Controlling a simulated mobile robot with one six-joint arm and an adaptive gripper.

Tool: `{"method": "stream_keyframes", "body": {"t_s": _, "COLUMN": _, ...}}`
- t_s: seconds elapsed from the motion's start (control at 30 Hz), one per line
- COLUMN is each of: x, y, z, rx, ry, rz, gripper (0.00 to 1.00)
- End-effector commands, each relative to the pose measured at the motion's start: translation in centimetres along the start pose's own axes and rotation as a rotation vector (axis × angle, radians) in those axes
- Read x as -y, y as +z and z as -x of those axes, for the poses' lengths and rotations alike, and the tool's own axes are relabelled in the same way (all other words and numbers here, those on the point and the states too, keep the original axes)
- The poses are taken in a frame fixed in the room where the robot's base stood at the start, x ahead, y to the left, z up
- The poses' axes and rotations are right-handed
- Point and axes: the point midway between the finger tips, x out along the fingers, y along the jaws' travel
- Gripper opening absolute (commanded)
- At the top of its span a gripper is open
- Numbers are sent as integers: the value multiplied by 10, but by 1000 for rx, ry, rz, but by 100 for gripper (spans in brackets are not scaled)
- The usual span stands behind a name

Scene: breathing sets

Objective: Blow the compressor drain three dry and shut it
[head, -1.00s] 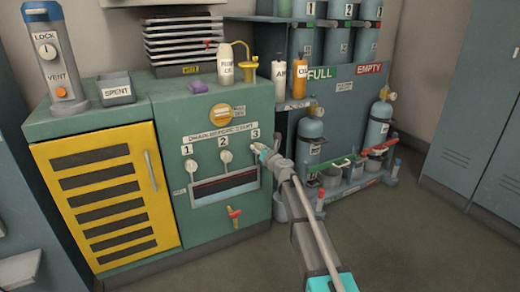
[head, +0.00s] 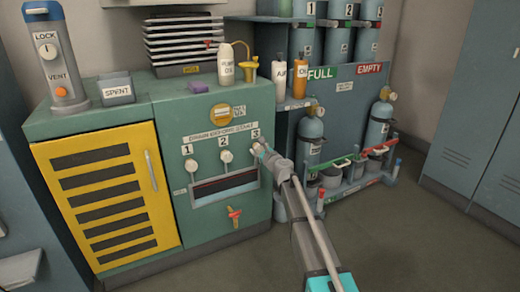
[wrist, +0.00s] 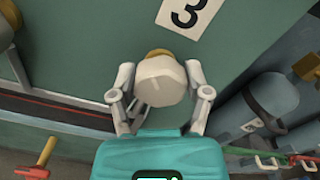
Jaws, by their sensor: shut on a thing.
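The drain three knob (wrist: 162,82) is a pale faceted knob on a brass stem, below the label "3" (wrist: 188,12) on the green compressor panel (head: 204,115). My gripper (wrist: 160,98) is shut on this knob, with a finger on each side of it in the wrist view. Drain knobs one (head: 192,165) and two (head: 226,156) are pale and uncovered to the left. A dark trough with a red line (head: 225,186) lies below them. I cannot see any water at drain three.
A red-handled tap (head: 234,215) is low on the panel. A yellow louvred door (head: 105,196) is to the left. A rack with blue cylinders (head: 312,130) stands close on the right. The floor (head: 400,245) in front is clear.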

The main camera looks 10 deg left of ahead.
Motion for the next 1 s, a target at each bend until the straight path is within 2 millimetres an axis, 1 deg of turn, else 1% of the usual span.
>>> {"method": "stream_keyframes", "body": {"t_s": 0.03, "x": 3, "y": -2, "z": -1, "rx": -4, "ry": -7, "rz": 46, "gripper": 15}}
{"method": "stream_keyframes", "body": {"t_s": 1.0, "x": 1, "y": -4, "z": -2, "rx": -8, "ry": -6, "rz": 966, "gripper": 15}}
